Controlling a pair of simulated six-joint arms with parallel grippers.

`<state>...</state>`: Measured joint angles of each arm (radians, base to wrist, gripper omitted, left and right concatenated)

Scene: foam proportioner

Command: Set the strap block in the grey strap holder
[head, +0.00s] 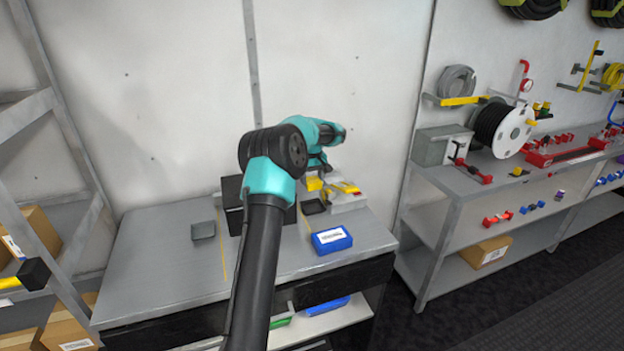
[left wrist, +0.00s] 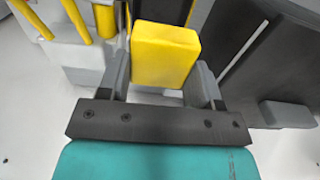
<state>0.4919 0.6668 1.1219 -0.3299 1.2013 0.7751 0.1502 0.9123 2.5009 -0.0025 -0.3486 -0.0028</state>
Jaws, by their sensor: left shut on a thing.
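The yellow strap block (head: 314,184) is between the fingers of my left gripper (head: 317,170), above the back right of the grey bench. In the left wrist view the yellow block (left wrist: 165,54) sits between the two grey fingers of the left gripper (left wrist: 161,82), which is shut on it. A small grey square holder (head: 203,230) lies on the left part of the bench, away from the gripper. I cannot tell for sure whether it is the strap holder. A grey piece also shows at the right of the left wrist view (left wrist: 288,114). My right gripper is not in view.
A black box (head: 233,190) stands partly behind my left arm. A light grey stand with yellow parts (head: 347,198) is beside the block. A blue labelled box (head: 331,240) lies near the bench's right front. The bench's left front (head: 165,275) is clear.

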